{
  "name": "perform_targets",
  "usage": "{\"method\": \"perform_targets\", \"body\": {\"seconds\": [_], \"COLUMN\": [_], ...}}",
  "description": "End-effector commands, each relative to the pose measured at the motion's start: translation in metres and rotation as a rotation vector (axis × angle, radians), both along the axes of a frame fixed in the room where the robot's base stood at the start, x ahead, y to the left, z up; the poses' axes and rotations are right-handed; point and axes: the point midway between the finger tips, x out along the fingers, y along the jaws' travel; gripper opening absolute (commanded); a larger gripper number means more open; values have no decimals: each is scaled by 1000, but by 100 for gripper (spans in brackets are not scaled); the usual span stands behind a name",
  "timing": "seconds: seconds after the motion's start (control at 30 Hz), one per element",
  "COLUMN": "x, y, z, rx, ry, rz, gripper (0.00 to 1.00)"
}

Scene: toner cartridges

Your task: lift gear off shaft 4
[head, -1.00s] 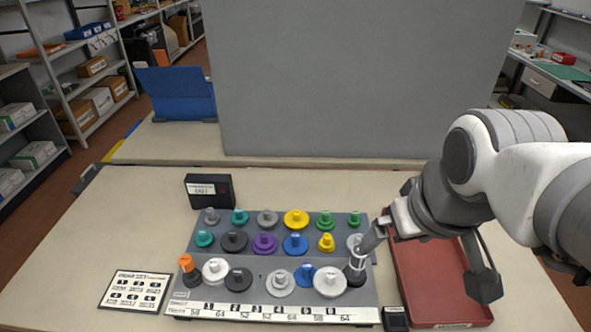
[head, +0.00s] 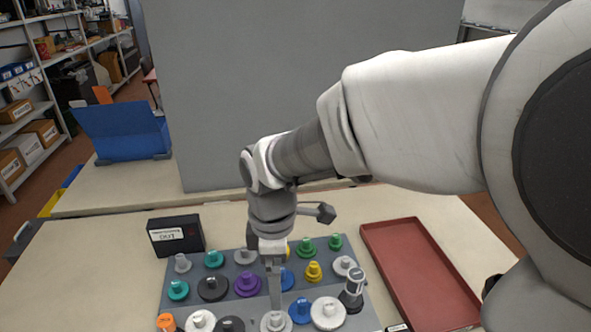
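A light grey gear (head: 275,323) sits in the front row of the grey board (head: 375,316), partly cut off by the bottom edge. In the earlier head view it stands at the number strip's fourth position; that strip is now out of frame. My gripper (head: 275,304) points straight down over this gear, its fingers at or just above the gear's hub. The fingers show as one narrow shape, so I cannot tell whether they are apart or touching the hub. The blue gear (head: 300,312) and a dark gear (head: 230,325) stand close on either side.
A large white gear (head: 328,313) and a black-and-grey upright piece (head: 352,291) stand to the right. Several coloured gears fill the rows behind, including a purple one (head: 248,284). A red tray (head: 432,275) lies right of the board. A black box (head: 175,236) stands behind.

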Motion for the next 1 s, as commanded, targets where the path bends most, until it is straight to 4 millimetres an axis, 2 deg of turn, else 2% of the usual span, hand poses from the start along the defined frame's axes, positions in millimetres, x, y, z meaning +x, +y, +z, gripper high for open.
{"method": "perform_targets", "body": {"seconds": [0.03,0.1,0.4,0.67,1.0], "x": [-1,-1,-1,0,2], "y": [-1,0,0,1,7], "z": [-14,-30,-89,-107,-151], "rx": [-4,-3,-2,-1,-1], "ry": [6,5,3,2,1], "rz": [0,0,-2,-3,-3], "gripper": [100,100,100,100,100]}}
